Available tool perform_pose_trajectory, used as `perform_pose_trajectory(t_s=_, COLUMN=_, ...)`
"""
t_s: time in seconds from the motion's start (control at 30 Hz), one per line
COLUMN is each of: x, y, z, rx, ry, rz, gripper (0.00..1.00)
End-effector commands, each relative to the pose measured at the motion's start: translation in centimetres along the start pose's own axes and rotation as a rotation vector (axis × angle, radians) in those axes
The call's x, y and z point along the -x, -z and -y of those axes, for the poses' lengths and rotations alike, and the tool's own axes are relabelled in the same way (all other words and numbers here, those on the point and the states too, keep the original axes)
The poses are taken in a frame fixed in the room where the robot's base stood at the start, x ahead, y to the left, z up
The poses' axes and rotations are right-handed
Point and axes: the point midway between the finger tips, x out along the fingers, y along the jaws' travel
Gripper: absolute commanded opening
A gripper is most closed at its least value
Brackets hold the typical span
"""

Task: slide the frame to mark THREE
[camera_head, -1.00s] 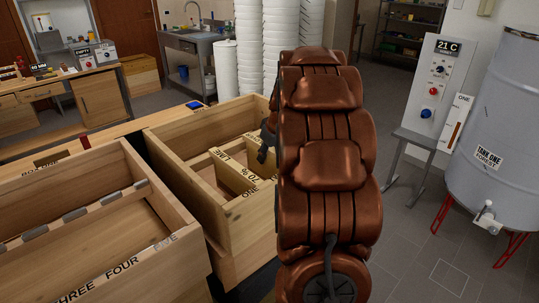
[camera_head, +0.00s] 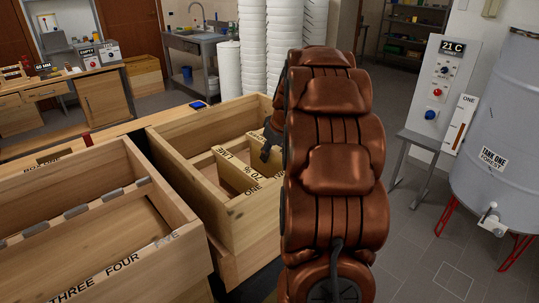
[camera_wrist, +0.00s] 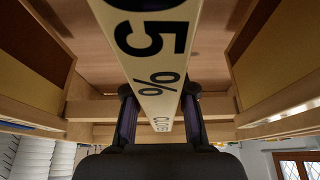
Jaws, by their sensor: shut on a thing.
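The pale wooden frame (camera_head: 234,172) sits inside the middle wooden box, with lettering including "LIME" and a percentage on its bars. My gripper (camera_head: 270,140) is at its right side, partly hidden behind my brown arm. In the wrist view, my gripper (camera_wrist: 160,105) has one dark finger on each side of a pale bar (camera_wrist: 150,40) with "5 %" on it, and is shut on it. The marks "THREE FOUR" (camera_head: 95,277) are printed on the rim of the left box. The word "ONE" shows near the frame's front end; whether it is on the box is unclear.
The left box (camera_head: 75,180) has a rail with dark grey segments. The middle box (camera_head: 185,170) has high walls around the frame. A grey tank (camera_head: 500,110) and a control panel (camera_head: 440,75) stand at right. White stacked rolls (camera_head: 252,45) stand behind. Floor at right is clear.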

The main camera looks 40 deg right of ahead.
Motion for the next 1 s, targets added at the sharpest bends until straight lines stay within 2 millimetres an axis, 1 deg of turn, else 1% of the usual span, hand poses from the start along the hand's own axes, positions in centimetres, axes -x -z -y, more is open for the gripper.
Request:
perform_pose_trajectory(t_s=0.1, x=0.0, y=0.0, z=0.0, rx=0.000, ry=0.000, rz=0.001, gripper=0.00)
perform_pose_trajectory(t_s=0.13, x=0.0, y=0.0, z=0.0, rx=0.000, ry=0.000, rz=0.001, gripper=0.27)
perform_pose_trajectory(t_s=0.4, x=0.0, y=0.0, z=0.0, rx=0.000, ry=0.000, rz=0.001, gripper=0.54)
perform_pose_trajectory(t_s=0.67, x=0.0, y=0.0, z=0.0, rx=0.000, ry=0.000, rz=0.000, gripper=0.54)
perform_pose_trajectory(t_s=0.77, x=0.3, y=0.0, z=0.0, rx=0.000, ry=0.000, rz=0.000, gripper=0.54)
perform_pose_trajectory(t_s=0.87, x=1.3, y=0.0, z=-0.1, rx=0.001, ry=-0.001, rz=-0.001, gripper=0.54)
perform_pose_trajectory(t_s=1.0, x=3.6, y=0.1, z=-0.1, rx=0.001, ry=-0.005, rz=-0.006, gripper=0.54)
